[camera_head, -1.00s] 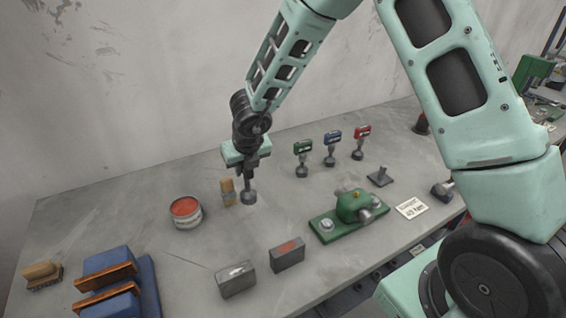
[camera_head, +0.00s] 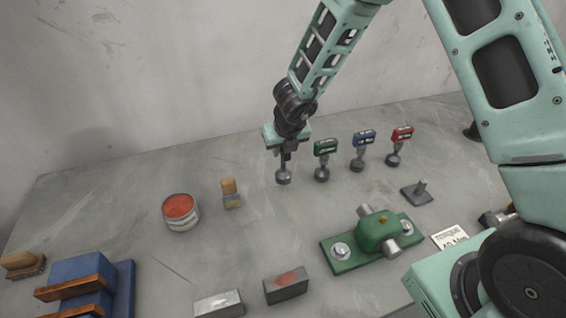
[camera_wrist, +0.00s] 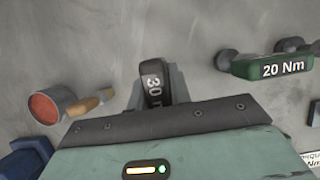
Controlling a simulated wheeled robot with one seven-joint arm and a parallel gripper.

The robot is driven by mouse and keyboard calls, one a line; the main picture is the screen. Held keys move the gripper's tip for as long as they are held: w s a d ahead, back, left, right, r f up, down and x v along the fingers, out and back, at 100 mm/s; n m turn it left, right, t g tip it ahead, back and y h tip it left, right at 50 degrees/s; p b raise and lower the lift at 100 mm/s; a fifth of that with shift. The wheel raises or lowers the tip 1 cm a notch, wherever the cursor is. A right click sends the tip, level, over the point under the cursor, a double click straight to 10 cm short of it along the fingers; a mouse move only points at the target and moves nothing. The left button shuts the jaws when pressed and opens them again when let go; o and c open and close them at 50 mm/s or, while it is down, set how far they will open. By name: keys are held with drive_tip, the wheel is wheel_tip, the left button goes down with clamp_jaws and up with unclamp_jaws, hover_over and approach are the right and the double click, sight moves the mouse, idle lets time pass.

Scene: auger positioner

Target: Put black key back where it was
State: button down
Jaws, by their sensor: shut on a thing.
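My gripper (camera_head: 288,150) is shut on the black key. In the wrist view the key's dark top (camera_wrist: 153,85) shows "30" between the fingers. In the head view its grey round foot (camera_head: 283,177) hangs below the fingers, close to the table surface; I cannot tell whether it touches. The key looks upright. It is just left of the green key (camera_head: 325,148), in line with the blue key (camera_head: 363,138) and the red key (camera_head: 401,133). The green key reads "20 Nm" in the wrist view (camera_wrist: 280,67).
Two grey blocks (camera_head: 286,287) lie at the front. A red-topped tin (camera_head: 181,211) and a brush (camera_head: 231,194) stand left. The table between brush and key is clear.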

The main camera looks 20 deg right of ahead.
sight(282, 159)
drive_tip(key=shift+f+b, duration=0.7)
drive_tip(key=shift+f, duration=1)
drive_tip(key=shift+f, duration=0.2)
drive_tip(key=c, duration=1.3)
unclamp_jaws()
drive_tip(key=shift+r, duration=0.15)
